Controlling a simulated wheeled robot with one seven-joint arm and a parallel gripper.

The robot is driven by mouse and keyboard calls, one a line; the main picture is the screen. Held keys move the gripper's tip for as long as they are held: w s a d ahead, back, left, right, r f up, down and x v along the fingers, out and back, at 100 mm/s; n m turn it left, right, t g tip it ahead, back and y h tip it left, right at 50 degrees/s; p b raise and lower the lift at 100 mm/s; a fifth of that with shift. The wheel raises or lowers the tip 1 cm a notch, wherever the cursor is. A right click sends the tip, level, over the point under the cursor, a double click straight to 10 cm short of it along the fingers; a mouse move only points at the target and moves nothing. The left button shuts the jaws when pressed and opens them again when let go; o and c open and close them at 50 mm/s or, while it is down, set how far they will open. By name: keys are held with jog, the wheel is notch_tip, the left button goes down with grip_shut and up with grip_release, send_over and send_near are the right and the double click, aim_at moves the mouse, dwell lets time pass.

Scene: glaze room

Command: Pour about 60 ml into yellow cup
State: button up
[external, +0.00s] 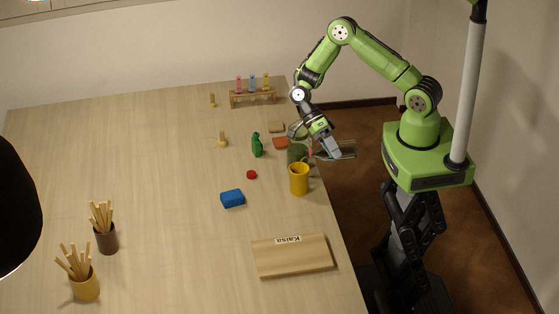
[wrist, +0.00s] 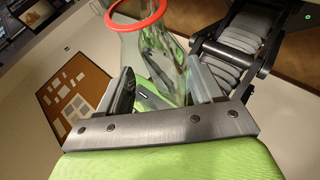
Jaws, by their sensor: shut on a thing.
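The yellow cup (external: 299,181) stands upright near the table's right edge in the external view. My gripper (external: 338,151) is just behind and right of it, above the edge. In the wrist view my gripper (wrist: 160,90) is shut on a clear glass vessel (wrist: 172,62) with a red rim (wrist: 136,24). A dark green container (external: 297,153) stands right behind the yellow cup.
A green bottle (external: 257,146), red cap (external: 251,174), blue block (external: 232,198) and orange piece (external: 280,143) lie left of the cup. A tube rack (external: 253,98) stands at the back. A wooden board (external: 292,257) labelled "Kaisa" lies in front. The table's middle-left is clear.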

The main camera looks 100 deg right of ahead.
jog(key=shift+s+r+g, duration=0.25)
jog(key=shift+s+g, duration=0.05)
jog(key=shift+s, duration=0.05)
dwell(1.1)
jog(key=shift+r, duration=0.2)
dwell(0.8)
jog(key=shift+s+f, duration=0.2)
jog(key=shift+f, duration=0.15)
notch_tip(320, 180, down, 2)
jog(key=n+t, duration=0.1)
jog(key=t, duration=0.1)
jog(key=shift+s+t, duration=0.1)
jog(key=shift+t, duration=0.2)
jog(key=shift+s+f+t+b, duration=0.1)
jog(key=shift+f+t+b, duration=0.2)
jog(key=shift+f+b, duration=0.55)
dwell(0.4)
